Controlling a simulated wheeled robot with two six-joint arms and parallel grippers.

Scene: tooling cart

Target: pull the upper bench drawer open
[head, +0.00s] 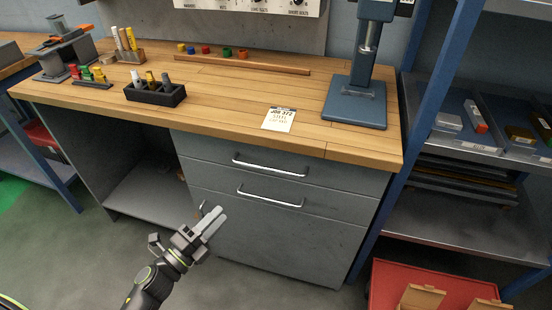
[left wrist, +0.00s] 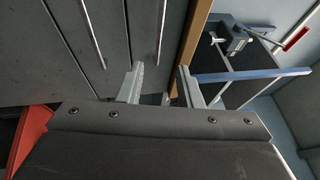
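The upper bench drawer (head: 225,170) is a grey front just below the wooden bench top, and it looks shut, flush with the cabinet. Its long silver bar handle (head: 268,169) runs across it. In the left wrist view the upper handle (left wrist: 161,32) is the bar nearer the wooden edge. My left gripper (head: 213,213) is in front of the cabinet, below and left of both handles, apart from them. In the left wrist view its two fingers (left wrist: 160,72) are spread with nothing held between them. My right gripper is not in view.
A lower drawer with its own bar handle (head: 270,197) sits just beneath. The bench top (head: 225,90) holds a press (head: 355,105), a card (head: 279,119) and a black holder (head: 155,94). A red bin (head: 432,283) stands on the floor at right. An open bay (head: 140,175) is left of the drawers.

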